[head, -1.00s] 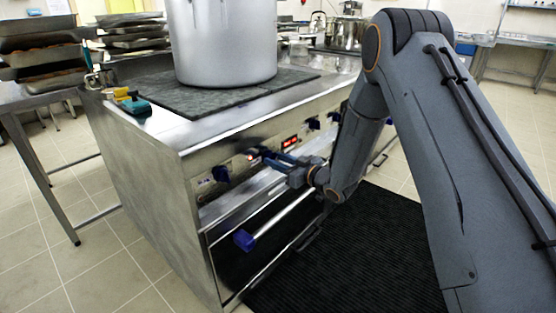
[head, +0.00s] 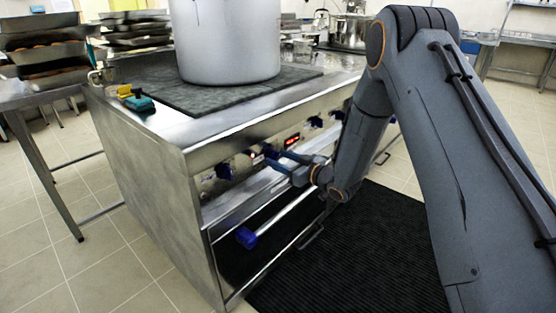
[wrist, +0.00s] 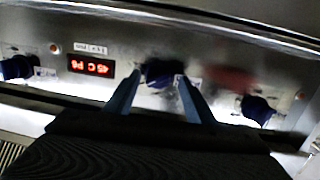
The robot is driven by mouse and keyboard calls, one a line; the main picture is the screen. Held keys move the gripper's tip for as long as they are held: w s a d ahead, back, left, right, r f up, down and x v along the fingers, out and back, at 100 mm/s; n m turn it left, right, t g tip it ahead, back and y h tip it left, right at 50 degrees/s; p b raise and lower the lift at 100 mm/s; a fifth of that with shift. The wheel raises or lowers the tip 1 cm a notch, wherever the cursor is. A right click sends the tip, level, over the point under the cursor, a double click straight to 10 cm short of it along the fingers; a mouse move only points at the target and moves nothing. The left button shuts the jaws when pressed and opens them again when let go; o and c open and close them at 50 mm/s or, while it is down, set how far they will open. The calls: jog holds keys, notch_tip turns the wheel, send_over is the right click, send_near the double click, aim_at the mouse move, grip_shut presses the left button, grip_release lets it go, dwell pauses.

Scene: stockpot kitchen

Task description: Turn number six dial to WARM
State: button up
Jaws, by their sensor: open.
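A dark blue dial (wrist: 160,72) on the steel range's front panel sits between the fingertips of my gripper (wrist: 158,80) in the wrist view. The two blue fingers are apart, one on each side of the dial; I cannot tell whether they touch it. In the head view my gripper (head: 278,160) reaches the panel left of the red display (head: 292,141). The dial's number and its WARM mark are too small or blurred to read. The display also shows in the wrist view (wrist: 91,66), left of the dial.
Another dial (head: 223,171) is nearer the range's corner; it also shows in the wrist view (wrist: 257,109). More dials (head: 315,122) lie beyond the display. Below is an oven handle with a blue end (head: 246,237). A large pot (head: 225,45) stands on top.

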jog(key=v, duration=0.7)
jog(key=shift+d, duration=0.15)
